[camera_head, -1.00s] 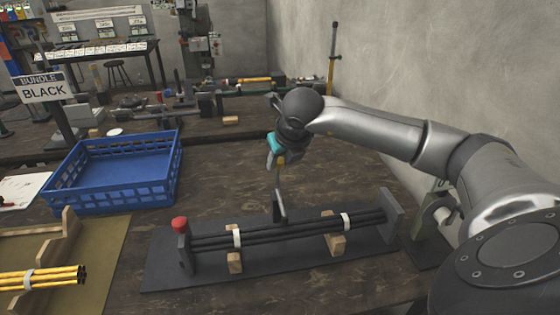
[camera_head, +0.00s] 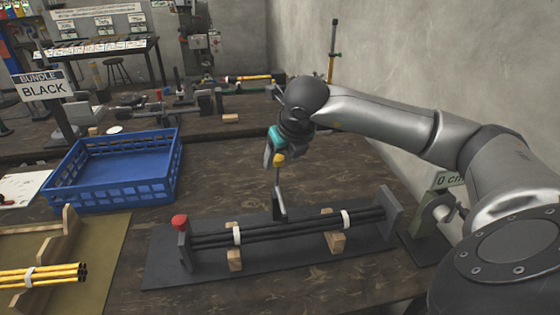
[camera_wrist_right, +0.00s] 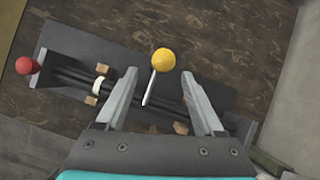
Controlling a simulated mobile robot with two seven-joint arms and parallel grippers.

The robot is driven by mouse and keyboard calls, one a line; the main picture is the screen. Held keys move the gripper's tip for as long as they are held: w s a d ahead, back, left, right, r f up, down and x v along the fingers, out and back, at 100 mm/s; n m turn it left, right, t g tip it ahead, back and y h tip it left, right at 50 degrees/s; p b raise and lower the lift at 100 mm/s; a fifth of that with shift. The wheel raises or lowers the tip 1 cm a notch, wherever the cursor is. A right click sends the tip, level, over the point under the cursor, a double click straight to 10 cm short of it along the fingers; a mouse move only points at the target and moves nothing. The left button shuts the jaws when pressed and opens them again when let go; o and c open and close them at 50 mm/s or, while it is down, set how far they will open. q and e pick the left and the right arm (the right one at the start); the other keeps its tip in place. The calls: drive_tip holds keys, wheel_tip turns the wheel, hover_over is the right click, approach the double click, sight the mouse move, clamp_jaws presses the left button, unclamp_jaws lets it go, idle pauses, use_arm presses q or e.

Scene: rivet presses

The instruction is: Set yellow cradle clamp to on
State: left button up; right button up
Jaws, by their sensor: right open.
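The yellow cradle clamp (camera_head: 279,159) is a lever with a yellow ball knob on a thin metal rod, standing at the back edge of the dark cradle (camera_head: 160,275). Its knob also shows in the right wrist view (camera_wrist_right: 162,60), between and just past the fingertips. My right gripper (camera_head: 276,153) is open above the cradle, with a finger on each side of the lever and a gap on both sides in the wrist view (camera_wrist_right: 158,75). Black rods (camera_head: 285,230) lie in the cradle, with white bands around them. My left gripper is out of view.
A red knob (camera_head: 179,222) stands at the cradle's left end. A blue crate (camera_head: 110,190) sits behind left. Yellow rods (camera_head: 45,275) lie on a separate stand at front left. A green press-like device (camera_head: 430,220) stands right. The table behind the cradle is mostly clear.

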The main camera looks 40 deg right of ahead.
drive_tip(key=v, duration=1.2)
drive_tip(key=shift+p, duration=0.35)
drive_tip(key=shift+s+a, duration=0.15)
